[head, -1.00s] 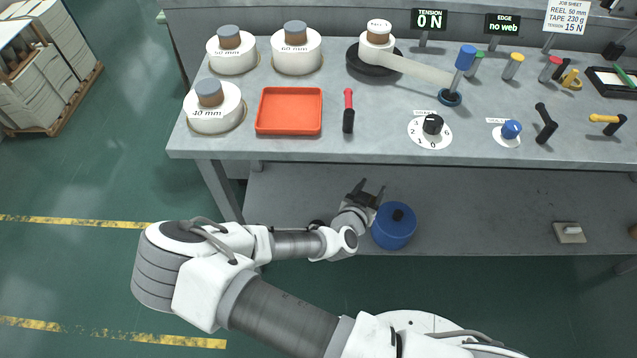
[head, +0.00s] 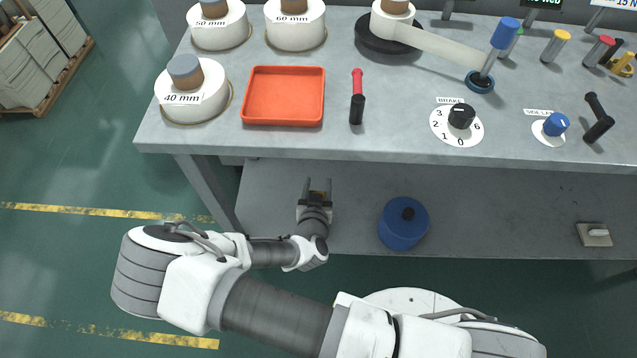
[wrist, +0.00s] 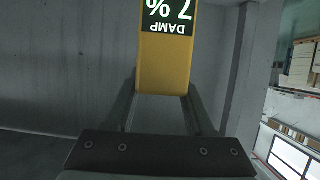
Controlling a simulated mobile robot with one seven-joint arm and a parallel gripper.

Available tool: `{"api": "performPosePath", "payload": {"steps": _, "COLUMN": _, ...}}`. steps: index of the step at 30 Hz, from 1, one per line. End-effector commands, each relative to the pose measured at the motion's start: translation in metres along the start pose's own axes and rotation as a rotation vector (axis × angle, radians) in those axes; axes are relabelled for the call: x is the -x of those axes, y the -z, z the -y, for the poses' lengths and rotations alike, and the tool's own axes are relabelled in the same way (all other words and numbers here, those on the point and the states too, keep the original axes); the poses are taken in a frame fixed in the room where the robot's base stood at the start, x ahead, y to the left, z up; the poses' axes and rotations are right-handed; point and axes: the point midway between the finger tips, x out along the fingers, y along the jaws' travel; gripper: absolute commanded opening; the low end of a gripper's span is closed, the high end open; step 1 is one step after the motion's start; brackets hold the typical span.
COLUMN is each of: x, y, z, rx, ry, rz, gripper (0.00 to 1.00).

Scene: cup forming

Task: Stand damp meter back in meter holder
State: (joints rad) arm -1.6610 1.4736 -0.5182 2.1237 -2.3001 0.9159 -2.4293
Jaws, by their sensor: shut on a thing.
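The damp meter is a yellow block with a dark display reading "DAMP 7 %", upside down in the wrist view (wrist: 166,65). My gripper (head: 319,183) is shut on it, with one finger on each side. In the head view only a small bit of yellow shows between the fingers. My gripper is by the lower shelf, below the bench's front edge and left of the blue pot. I cannot make out a meter holder for certain in any view.
On the bench above are an orange tray (head: 283,96), white reels and several knobs. A bench leg (head: 207,188) stands left of my gripper.

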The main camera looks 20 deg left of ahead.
Motion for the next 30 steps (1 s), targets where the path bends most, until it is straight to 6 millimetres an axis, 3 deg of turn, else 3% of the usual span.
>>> {"api": "performPosePath", "payload": {"steps": 11, "x": 0.001, "y": 0.003, "z": 0.000, "rx": -0.002, "ry": 0.000, "rz": 0.001, "gripper": 0.00}}
{"api": "performPosePath", "payload": {"steps": 24, "x": -0.015, "y": -0.036, "z": -0.001, "rx": -0.001, "ry": -0.001, "rz": 0.001, "gripper": 0.00}}
{"api": "performPosePath", "payload": {"steps": 30, "x": -0.017, "y": -0.041, "z": 0.000, "rx": -0.002, "ry": 0.000, "rz": 0.000, "gripper": 0.00}}
